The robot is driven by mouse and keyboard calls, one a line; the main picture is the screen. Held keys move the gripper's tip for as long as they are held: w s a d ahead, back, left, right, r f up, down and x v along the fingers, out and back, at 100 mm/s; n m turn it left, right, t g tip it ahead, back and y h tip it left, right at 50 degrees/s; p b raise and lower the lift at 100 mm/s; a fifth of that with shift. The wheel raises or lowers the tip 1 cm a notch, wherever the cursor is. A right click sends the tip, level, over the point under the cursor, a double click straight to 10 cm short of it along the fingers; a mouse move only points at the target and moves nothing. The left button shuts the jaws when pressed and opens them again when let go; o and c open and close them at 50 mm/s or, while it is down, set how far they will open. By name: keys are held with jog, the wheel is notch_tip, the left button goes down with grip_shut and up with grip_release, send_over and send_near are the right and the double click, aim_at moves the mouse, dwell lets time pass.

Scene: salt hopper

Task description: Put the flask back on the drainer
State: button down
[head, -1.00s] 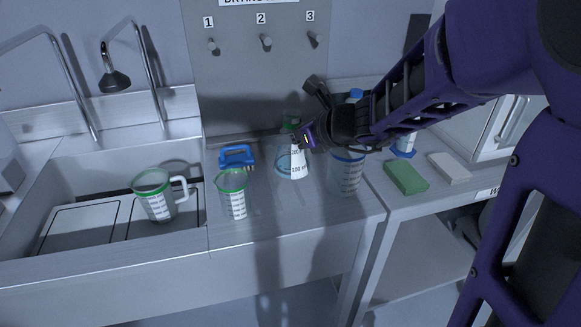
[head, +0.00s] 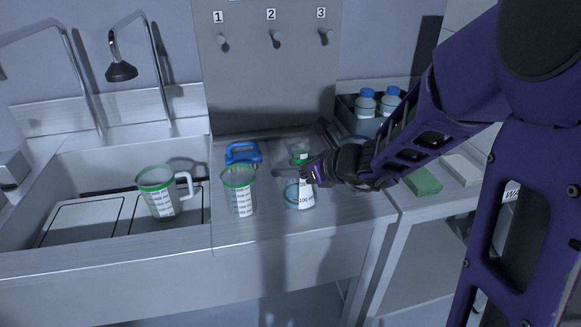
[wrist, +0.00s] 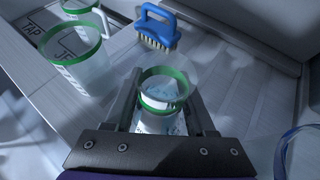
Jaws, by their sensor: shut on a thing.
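The flask is a clear conical vessel with a green band at its neck and a white printed label. It shows in the head view (head: 303,198), upright above or on the steel worktop, and in the wrist view (wrist: 160,122). My gripper (head: 309,173) is shut on its neck; in the wrist view the fingers (wrist: 165,105) stand on either side of it. I cannot tell if its base touches the surface. A ribbed steel draining surface (wrist: 225,80) lies under and beyond it. Behind stands a steel panel (head: 270,85) with three numbered bare pegs.
A green-rimmed beaker (head: 240,195) stands just left of the flask, with a blue brush (head: 243,152) behind it. A green-rimmed jug (head: 160,195) is at the sink, further left. Right are a dark caddy with blue-capped bottles (head: 366,105) and a green sponge (head: 422,182).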

jog(key=shift+c, duration=1.2)
grip_release()
jog(key=shift+f, duration=0.1)
jog(key=shift+r, duration=0.3)
jog(key=p+v, duration=0.3)
jog(key=v, duration=0.8)
jog(key=shift+s+d, duration=0.3)
jog(key=shift+s, duration=0.05)
jog(key=shift+r, duration=0.1)
